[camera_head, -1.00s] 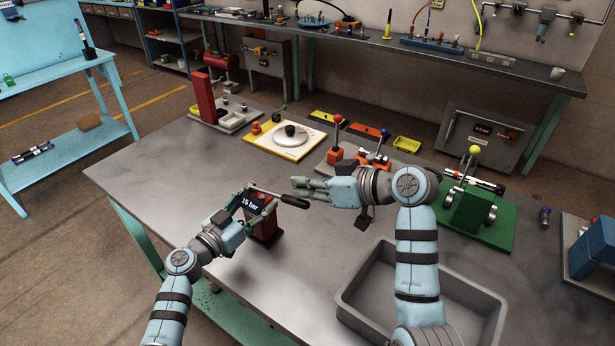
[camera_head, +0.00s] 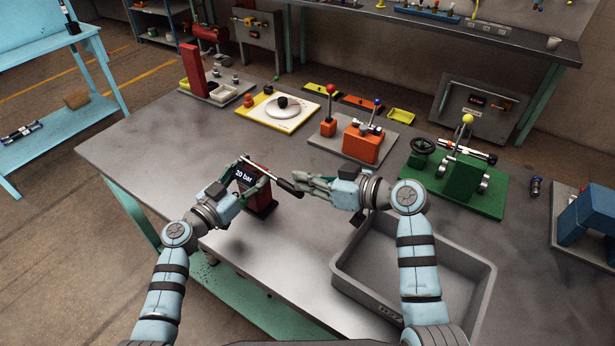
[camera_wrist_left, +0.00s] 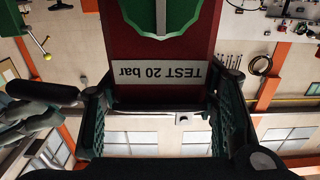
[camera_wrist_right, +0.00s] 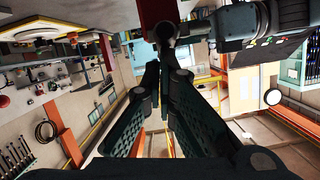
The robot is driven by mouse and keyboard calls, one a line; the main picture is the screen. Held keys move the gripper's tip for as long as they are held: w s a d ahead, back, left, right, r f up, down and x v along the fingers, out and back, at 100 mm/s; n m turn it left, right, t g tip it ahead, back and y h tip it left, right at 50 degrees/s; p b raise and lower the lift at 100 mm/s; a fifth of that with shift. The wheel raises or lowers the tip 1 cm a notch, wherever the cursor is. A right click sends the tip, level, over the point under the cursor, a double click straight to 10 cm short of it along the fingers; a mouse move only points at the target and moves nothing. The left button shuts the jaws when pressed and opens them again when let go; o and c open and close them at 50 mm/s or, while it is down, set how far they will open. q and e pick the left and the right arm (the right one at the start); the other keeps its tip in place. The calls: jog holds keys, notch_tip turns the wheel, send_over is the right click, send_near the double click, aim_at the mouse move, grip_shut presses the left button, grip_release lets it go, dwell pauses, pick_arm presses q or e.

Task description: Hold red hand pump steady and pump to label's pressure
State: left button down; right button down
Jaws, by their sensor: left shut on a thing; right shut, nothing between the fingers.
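The red hand pump (camera_head: 263,196) stands on the table's left part. Its dark display (camera_head: 245,177) reads "20 bar". A white label (camera_wrist_left: 160,73), upside down in the left wrist view, reads "TEST 20 bar". My left gripper (camera_head: 246,192) is shut on the pump body; its fingers (camera_wrist_left: 165,130) lie along both sides of it. The lever slopes down to the right, ending in a black grip (camera_head: 288,188). My right gripper (camera_head: 303,184) is shut and empty at the grip's end; whether they touch is unclear. Its fingers also show in the right wrist view (camera_wrist_right: 167,75).
A grey bin (camera_head: 345,279) lies at the front right. Behind stand an orange lever unit (camera_head: 361,143), a green fixture (camera_head: 460,178) with a yellow knob, and a yellow-edged dial board (camera_head: 262,116). The table between the pump and the dial board is clear.

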jog(key=shift+d+f, duration=0.1)
jog(key=shift+f, duration=0.15)
pick_arm(q)
jog(key=shift+a+f, duration=0.1)
pick_arm(e)
jog(key=r+v, duration=0.1)
jog(key=v, duration=1)
jog(key=shift+w+r, duration=0.2)
jog(key=shift+r, duration=0.3)
jog(key=shift+d, duration=0.15)
dwell(1.7)
pick_arm(q)
jog(key=c, duration=0.6)
grip_release()
jog(key=shift+w, duration=0.1)
jog(key=shift+o, duration=0.2)
